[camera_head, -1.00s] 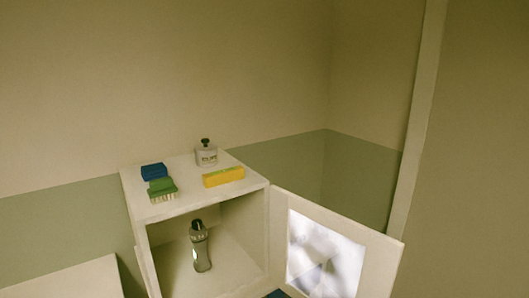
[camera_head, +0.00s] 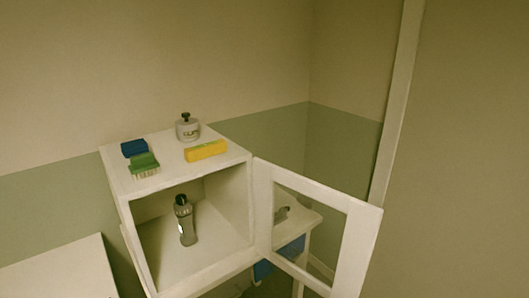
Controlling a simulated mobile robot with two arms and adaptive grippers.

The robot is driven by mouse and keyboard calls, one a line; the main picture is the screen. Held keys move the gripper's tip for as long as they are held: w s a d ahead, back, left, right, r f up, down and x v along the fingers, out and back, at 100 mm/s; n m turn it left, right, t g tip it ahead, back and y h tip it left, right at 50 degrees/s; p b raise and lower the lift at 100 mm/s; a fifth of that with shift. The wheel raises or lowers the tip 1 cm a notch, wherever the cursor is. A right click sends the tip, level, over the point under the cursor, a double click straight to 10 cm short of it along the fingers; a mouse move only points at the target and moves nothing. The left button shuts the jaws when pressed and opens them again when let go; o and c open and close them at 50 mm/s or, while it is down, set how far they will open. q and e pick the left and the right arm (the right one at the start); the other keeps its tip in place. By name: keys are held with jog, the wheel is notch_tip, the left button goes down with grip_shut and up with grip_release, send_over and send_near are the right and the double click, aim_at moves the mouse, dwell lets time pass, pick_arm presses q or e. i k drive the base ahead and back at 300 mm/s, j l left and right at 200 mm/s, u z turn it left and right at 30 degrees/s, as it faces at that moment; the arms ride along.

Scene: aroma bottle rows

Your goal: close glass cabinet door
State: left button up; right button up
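The white cabinet (camera_head: 137,185) stands in the lower middle of the head view with its front open. Its glass door (camera_head: 357,240) is hinged at the right side and swung wide open to the right. Through the clear pane I see part of a white stand and something blue. A grey bottle with a dark cap (camera_head: 187,224) stands upright inside the cabinet. Neither of my grippers is in view.
On the cabinet top are a blue block (camera_head: 134,147), a green brush (camera_head: 144,165), a yellow block (camera_head: 206,151) and a bottle with a dark stopper (camera_head: 187,128). A white surface (camera_head: 60,272) is at the lower left. A wall edge (camera_head: 397,100) rises at the right.

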aim_at(364, 219)
jog(key=u, duration=0.35)
jog(key=l+u, duration=0.15)
jog(key=u, duration=0.2)
jog(key=i+l+u, duration=0.1)
jog(key=u, duration=0.25)
jog(key=l+u, duration=0.25)
jog(key=l, duration=0.35)
jog(key=l+u, duration=0.3)
jog(key=l, duration=0.3)
jog(key=l+u, duration=0.25)
jog(key=l, duration=0.3)
jog(key=k+l+u, duration=0.3)
jog(key=l, duration=0.7)
jog(key=k+l, duration=0.15)
jog(key=l, duration=0.25)
